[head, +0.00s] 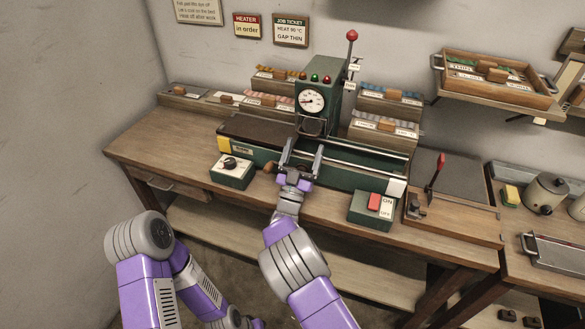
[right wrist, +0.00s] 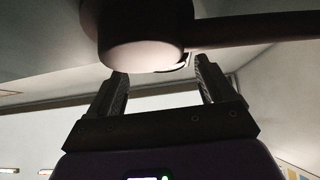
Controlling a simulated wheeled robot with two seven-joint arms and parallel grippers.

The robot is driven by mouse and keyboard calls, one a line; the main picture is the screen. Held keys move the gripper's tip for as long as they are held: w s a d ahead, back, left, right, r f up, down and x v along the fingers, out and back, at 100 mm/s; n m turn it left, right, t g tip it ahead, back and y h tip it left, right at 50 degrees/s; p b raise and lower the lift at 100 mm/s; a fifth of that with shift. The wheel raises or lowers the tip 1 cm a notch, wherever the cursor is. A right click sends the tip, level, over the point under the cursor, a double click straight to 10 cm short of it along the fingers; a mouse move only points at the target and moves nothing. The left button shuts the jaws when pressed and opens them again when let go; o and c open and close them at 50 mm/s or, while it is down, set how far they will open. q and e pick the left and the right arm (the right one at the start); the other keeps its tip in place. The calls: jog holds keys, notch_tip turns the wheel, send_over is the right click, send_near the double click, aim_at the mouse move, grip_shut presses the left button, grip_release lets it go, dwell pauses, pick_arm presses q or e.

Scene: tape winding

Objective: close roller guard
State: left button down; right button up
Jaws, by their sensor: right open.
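The green winding machine (head: 330,168) stands on the wooden bench, with a dial gauge on its upright housing. Long silver rollers or rods (head: 365,150) run to the right along its top. I cannot tell for sure which part is the roller guard. My right gripper (head: 302,147) is open at the front of the machine, just below the dark handle (head: 312,127) under the gauge. In the right wrist view, a dark round part (right wrist: 140,42) with a bar to the right lies beyond the open fingers (right wrist: 160,82); contact cannot be told. My left gripper is not in view.
A dial box (head: 233,170) stands left of my right gripper, and a box with a red switch (head: 371,208) stands right of it. A red-handled lever (head: 437,172) stands farther right. Card trays line the bench's back. The bench's left end is clear.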

jog(key=s+a+p, duration=0.2)
jog(key=s+a, duration=0.2)
jog(key=s, duration=0.7)
jog(key=shift+s, duration=0.15)
